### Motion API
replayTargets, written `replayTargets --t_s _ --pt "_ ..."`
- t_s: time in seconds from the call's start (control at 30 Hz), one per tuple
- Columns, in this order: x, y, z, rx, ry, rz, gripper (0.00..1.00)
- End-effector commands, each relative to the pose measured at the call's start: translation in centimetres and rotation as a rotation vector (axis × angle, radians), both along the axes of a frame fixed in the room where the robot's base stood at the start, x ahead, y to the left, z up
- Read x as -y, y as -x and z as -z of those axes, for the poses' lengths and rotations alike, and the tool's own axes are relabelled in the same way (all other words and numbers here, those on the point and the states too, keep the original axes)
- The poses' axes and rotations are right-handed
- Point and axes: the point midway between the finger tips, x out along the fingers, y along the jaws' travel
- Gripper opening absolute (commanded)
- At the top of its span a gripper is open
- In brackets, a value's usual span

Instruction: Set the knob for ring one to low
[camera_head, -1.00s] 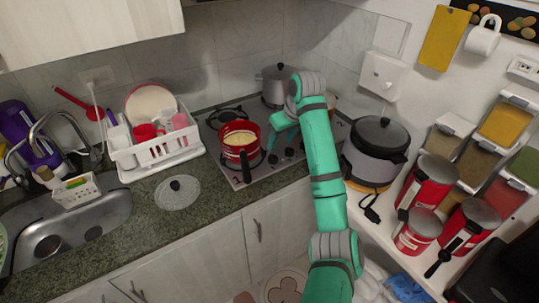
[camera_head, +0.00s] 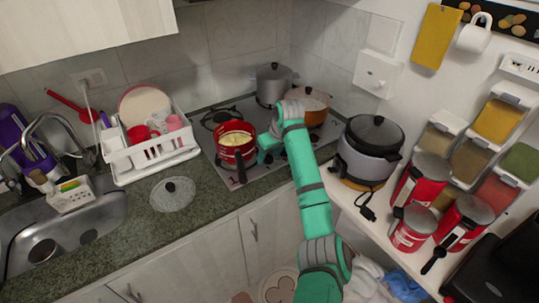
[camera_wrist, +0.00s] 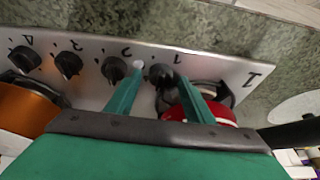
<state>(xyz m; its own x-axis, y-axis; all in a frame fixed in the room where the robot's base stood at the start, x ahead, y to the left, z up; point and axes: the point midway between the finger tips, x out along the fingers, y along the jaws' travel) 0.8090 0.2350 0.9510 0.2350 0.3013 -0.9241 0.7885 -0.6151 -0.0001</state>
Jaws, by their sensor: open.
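The black knob for ring one (camera_wrist: 160,76) is on the silver stove panel, below a printed "1" in the wrist view. My gripper (camera_wrist: 159,73) is open, with one green finger on each side of this knob. I cannot tell whether the fingers touch it. The knob's pointer setting is not clear. Three more black knobs, for ring two (camera_wrist: 113,70), ring three (camera_wrist: 68,65) and ring four (camera_wrist: 25,60), run to the left. In the head view my gripper (camera_head: 266,150) is low over the stove's front edge, hiding the knobs.
A red pot (camera_head: 225,152) stands on the stove beside my gripper, its handle facing front. An orange pot (camera_head: 316,117) and a grey pot (camera_head: 273,84) stand behind. A rice cooker (camera_head: 366,165) is to the right. A glass lid (camera_head: 172,194) lies on the counter.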

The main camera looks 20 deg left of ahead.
Motion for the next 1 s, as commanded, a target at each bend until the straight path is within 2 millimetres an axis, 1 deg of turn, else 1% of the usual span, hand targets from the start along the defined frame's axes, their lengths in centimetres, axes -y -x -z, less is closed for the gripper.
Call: replayTargets --t_s 0.1,0.13,0.17,0.2,0.3,0.53,0.67,0.87,1.0 --pt "-0.01 0.0 -0.01 0.0 0.0 0.0 0.48" --pt "-0.01 0.0 -0.01 0.0 0.0 0.0 0.46" --pt "-0.01 0.01 -0.02 0.0 0.0 0.0 0.38" --pt "-0.01 0.01 -0.02 0.0 0.0 0.0 0.29" --pt "-0.01 0.0 -0.04 0.0 0.0 0.0 0.08" --pt "-0.03 0.03 -0.06 0.001 -0.001 0.013 0.08" --pt "-0.11 0.06 -0.12 0.001 -0.001 0.052 0.08" --pt "-0.25 0.15 -0.09 0.002 -0.003 0.171 0.08" --pt "-0.34 0.22 -0.1 0.001 -0.002 0.282 0.08"
